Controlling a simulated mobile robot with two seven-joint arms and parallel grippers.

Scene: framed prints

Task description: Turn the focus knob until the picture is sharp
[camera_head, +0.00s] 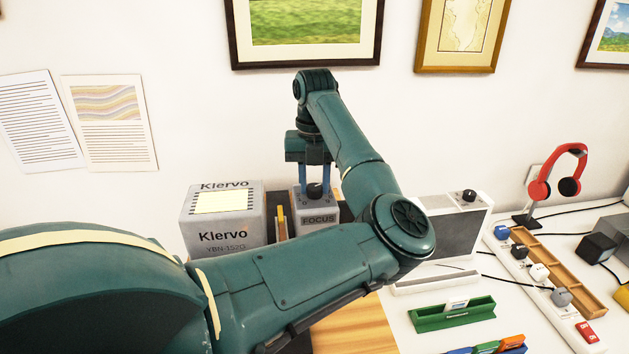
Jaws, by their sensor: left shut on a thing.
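The focus knob (315,190) is a small dark knob on top of a grey box labelled FOCUS (319,219). My left gripper (315,183) points straight down over the box, with its two blue fingers on either side of the knob, shut on it. My left arm crosses the view from the lower left and hides part of the desk. A grey-white speaker-like unit with a dark panel (450,238) stands right of the arm. I cannot tell which picture the knob serves; no blurred screen is plain to see. My right gripper is not in view.
A Klervo box (222,222) stands close left of the focus box. To the right are a green tray (452,314), a power strip (545,290) with several plugs, a wooden tray (570,275) and red headphones (560,180) on a stand. Framed prints hang above.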

